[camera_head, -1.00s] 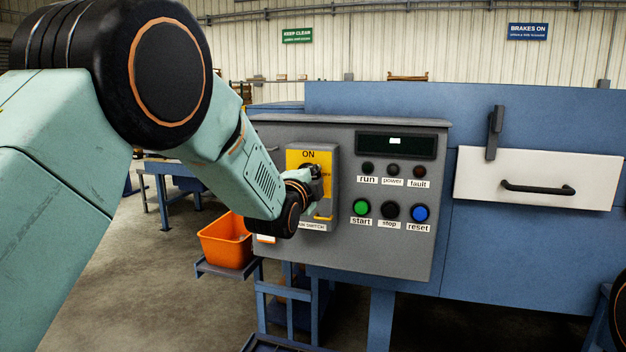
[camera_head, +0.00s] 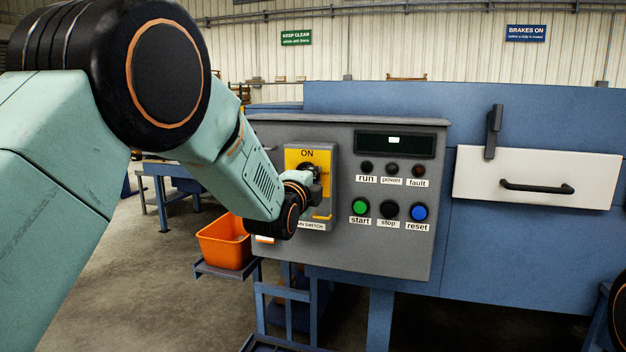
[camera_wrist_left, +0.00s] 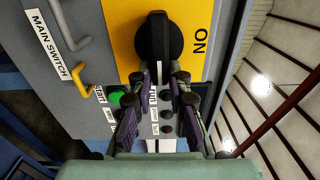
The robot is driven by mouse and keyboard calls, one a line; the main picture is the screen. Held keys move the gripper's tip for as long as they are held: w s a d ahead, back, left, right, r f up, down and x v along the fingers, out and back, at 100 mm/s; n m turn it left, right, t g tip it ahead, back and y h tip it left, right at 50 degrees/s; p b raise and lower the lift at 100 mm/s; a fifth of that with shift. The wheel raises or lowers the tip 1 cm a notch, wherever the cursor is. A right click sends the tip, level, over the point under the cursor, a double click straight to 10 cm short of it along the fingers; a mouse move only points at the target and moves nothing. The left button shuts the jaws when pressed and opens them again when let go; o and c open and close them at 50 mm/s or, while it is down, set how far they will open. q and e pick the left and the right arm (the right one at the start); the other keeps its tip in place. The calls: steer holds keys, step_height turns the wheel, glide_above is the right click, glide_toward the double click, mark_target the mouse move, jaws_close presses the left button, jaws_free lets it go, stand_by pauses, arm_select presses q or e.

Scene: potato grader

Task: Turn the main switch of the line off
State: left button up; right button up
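The main switch is a black rotary knob (camera_wrist_left: 158,45) on a yellow plate (camera_wrist_left: 193,20) marked ON, on the grey control box (camera_head: 345,245). In the left wrist view its bar handle runs up and down the picture, with the word ON to its right. My left gripper (camera_wrist_left: 162,78) is at the lower end of the handle, one finger on each side. Whether the fingers press on it is unclear. In the head view my left wrist hides most of the knob. My right gripper is not in view.
Start (camera_head: 360,206), stop (camera_head: 389,209) and reset (camera_head: 418,212) buttons sit right of the switch, below small lamps and a display (camera_head: 395,144). A yellow hasp (camera_wrist_left: 73,92) is beside the plate. An orange bin (camera_head: 225,242) stands lower left. A white drawer (camera_head: 535,178) is at right.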

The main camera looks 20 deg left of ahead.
arm_select(q)
steer(key=o, duration=0.4)
steer(key=shift+o, duration=0.2)
steer(key=shift+s, duration=0.1)
steer(key=s, duration=1.2)
steer(key=shift+a, duration=0.2)
steer(key=shift+w, duration=0.1)
